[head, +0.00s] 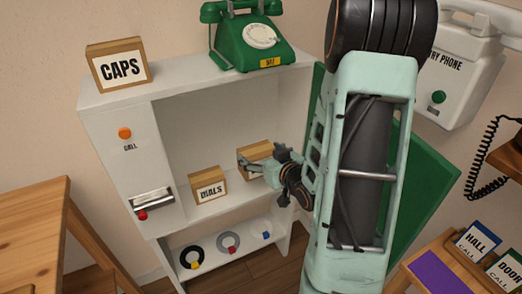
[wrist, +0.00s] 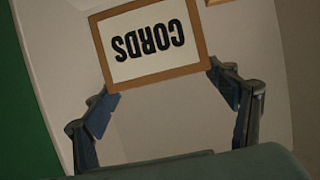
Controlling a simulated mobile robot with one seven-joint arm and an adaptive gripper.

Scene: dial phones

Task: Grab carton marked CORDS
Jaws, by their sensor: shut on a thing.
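The carton marked CORDS (wrist: 154,41) is a wooden box with a white label, seen upside down in the wrist view. My gripper (wrist: 165,88) has one finger at each side of it, and it is shut on the carton. In the head view the carton (head: 252,149) is in the right part of the white cabinet's open bay, and my gripper (head: 262,166) reaches it from the right. Its label is mostly hidden there by the gripper. I cannot tell whether the carton still touches the shelf.
The DIALS carton (head: 208,187) stands close by to the left on the same shelf. The CAPS carton (head: 118,65) and a green dial phone (head: 249,36) stand on the cabinet top (head: 178,84). A wall phone (head: 453,75) hangs at right. Wooden tables flank the cabinet.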

